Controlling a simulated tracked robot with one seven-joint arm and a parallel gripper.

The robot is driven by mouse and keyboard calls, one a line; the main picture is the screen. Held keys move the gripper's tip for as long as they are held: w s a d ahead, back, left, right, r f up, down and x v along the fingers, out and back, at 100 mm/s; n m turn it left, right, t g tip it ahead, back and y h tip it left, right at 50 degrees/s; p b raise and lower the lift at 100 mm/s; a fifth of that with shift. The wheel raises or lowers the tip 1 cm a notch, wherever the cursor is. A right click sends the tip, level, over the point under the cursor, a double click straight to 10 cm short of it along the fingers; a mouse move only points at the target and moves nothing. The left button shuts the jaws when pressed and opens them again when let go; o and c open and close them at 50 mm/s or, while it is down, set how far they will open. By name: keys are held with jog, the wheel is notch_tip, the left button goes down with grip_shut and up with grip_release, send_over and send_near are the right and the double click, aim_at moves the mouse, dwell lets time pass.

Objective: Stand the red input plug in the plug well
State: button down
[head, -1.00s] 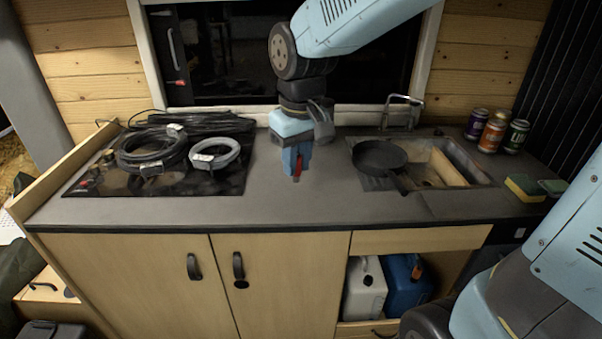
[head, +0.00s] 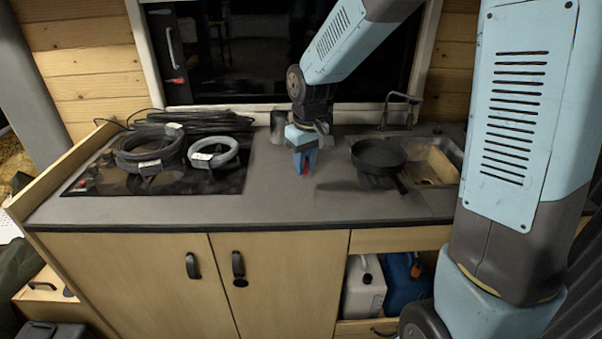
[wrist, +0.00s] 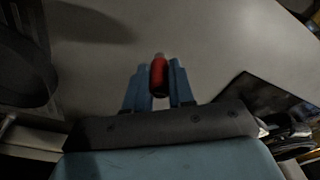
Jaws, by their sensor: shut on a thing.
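The red input plug (wrist: 159,75) is held between the two blue fingers of my gripper (wrist: 158,84) in the wrist view, its paler tip pointing away from the palm. In the head view my gripper (head: 305,168) points down over the bare worktop between the hob and the sink. Only a small red piece of the plug shows there below the fingers. It looks a little above the worktop, though the exact gap is hard to tell. I cannot make out the plug well in either view.
The black hob (head: 213,181) at the left carries coiled cables (head: 149,152). A dark pan (head: 379,154) lies over the left of the sink (head: 440,167). A grey upright thing (head: 277,127) stands behind my gripper near the window. The front worktop (head: 300,208) is clear.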

aim_at(305, 173)
jog(key=shift+w+d+f, duration=0.1)
jog(key=shift+w+f, duration=0.15)
jog(key=shift+f, duration=1.6)
jog(key=shift+f, duration=0.1)
jog(key=c, duration=1)
grip_release()
jog(key=shift+o, duration=0.2)
